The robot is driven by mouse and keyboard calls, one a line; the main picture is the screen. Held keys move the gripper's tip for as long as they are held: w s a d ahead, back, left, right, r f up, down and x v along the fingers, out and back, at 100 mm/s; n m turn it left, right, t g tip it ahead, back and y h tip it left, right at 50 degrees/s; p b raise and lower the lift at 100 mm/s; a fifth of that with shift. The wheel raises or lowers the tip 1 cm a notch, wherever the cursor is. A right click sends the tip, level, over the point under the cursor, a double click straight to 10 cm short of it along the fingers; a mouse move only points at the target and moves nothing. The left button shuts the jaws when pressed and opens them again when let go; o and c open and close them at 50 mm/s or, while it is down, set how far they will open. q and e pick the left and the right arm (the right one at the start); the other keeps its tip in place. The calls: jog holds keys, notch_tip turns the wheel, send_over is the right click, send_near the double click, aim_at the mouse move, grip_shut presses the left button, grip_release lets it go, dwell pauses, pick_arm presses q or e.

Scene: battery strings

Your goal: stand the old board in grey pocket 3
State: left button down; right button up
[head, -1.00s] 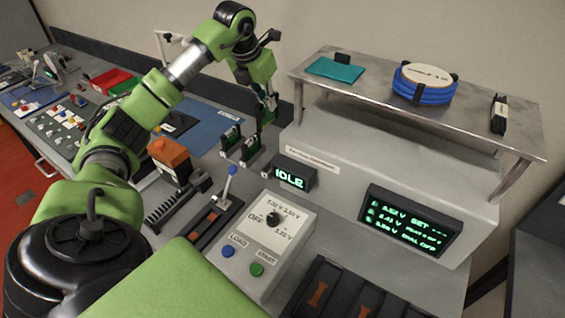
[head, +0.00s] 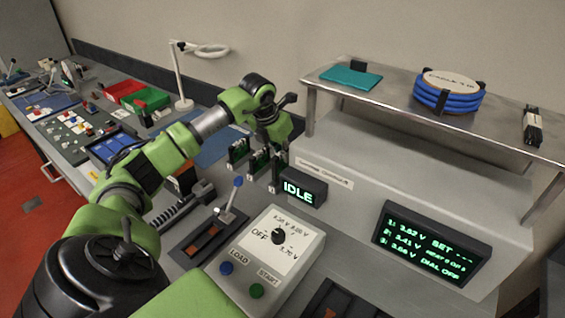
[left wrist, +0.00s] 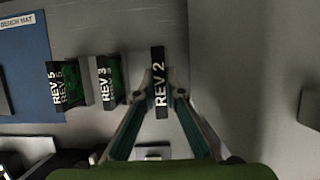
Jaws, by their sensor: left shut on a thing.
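My left gripper (head: 277,154) is shut on a board marked REV 2 (left wrist: 159,83), which stands upright between the fingertips (left wrist: 165,93) in the left wrist view. In the head view this board (head: 278,172) is at the right end of a short row of upright green boards. A REV 3 board (left wrist: 110,82) stands just left of it, apart from it. Further left are REV 5 labels (left wrist: 60,84) on green board edges. The pocket walls and the foot of the held board are too small or hidden to read. My right gripper is not in view.
The IDLE display (head: 302,190) stands close right of the boards, with the raised console (head: 390,180) behind it. A blue bench mat (head: 215,148) lies left. A lever (head: 232,200) and dial box (head: 270,250) are in front.

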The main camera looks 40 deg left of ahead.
aim_at(282, 163)
pick_arm(q)
notch_tip(282, 163, down, 4)
jog(key=shift+r+p, duration=0.15)
jog(key=shift+p, duration=0.4)
jog(key=shift+f, duration=0.3)
jog(key=c, duration=2.1)
grip_release()
jog(key=shift+r, duration=0.1)
jog(key=shift+r, duration=0.15)
jog(key=b+v, duration=0.3)
jog(key=v, duration=0.7)
jog(key=shift+s+r, duration=0.15)
jog(key=shift+r, duration=0.1)
jog(key=shift+s+r, duration=0.25)
jog(key=shift+r, duration=0.35)
